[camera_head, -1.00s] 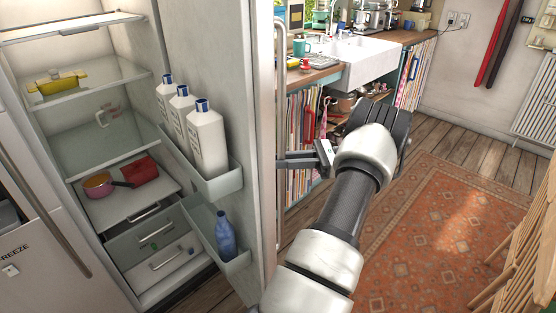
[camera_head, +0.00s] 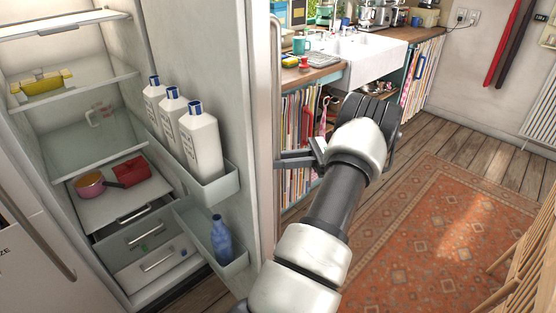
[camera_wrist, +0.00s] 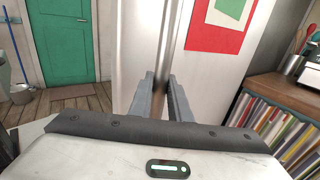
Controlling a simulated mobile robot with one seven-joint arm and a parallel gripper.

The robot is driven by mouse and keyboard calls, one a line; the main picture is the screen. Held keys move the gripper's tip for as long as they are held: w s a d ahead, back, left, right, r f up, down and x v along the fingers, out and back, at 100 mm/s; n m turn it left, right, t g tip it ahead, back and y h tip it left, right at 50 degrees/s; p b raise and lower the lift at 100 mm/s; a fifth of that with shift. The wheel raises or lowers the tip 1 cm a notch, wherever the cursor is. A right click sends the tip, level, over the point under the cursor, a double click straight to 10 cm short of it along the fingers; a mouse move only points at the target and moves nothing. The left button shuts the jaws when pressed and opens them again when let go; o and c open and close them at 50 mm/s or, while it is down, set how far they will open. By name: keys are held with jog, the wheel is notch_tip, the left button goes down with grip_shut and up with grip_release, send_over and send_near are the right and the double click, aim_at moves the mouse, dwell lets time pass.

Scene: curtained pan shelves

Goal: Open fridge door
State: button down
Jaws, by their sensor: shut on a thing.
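The fridge door (camera_head: 205,75) stands wide open, its inner face toward the head camera, with white bottles (camera_head: 200,145) and a blue bottle (camera_head: 222,240) in its bins. The fridge inside (camera_head: 85,155) is in plain view at the left. In the wrist view the door's outer face (camera_wrist: 140,45) shows with its long metal handle (camera_wrist: 168,40). My gripper (camera_head: 278,160) is at the door's outer side; in the wrist view my gripper (camera_wrist: 161,88) has its fingers on either side of the handle, shut on it. The exact contact is partly hidden in the head view.
The freezer door (camera_head: 30,240) is at the far left. A wooden counter (camera_head: 310,75) with a white sink (camera_head: 360,60) and curtained shelves stands behind my arm. A rug (camera_head: 440,230) covers the floor at right, with a wooden chair (camera_head: 520,260) at its edge.

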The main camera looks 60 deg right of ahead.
jog(key=shift+w+r, duration=0.1)
jog(key=shift+w, duration=0.3)
jog(key=c, duration=1.6)
grip_release()
jog(key=shift+w, duration=0.15)
jog(key=shift+c, duration=0.2)
jog(key=shift+s, duration=0.2)
jog(key=v, duration=1.2)
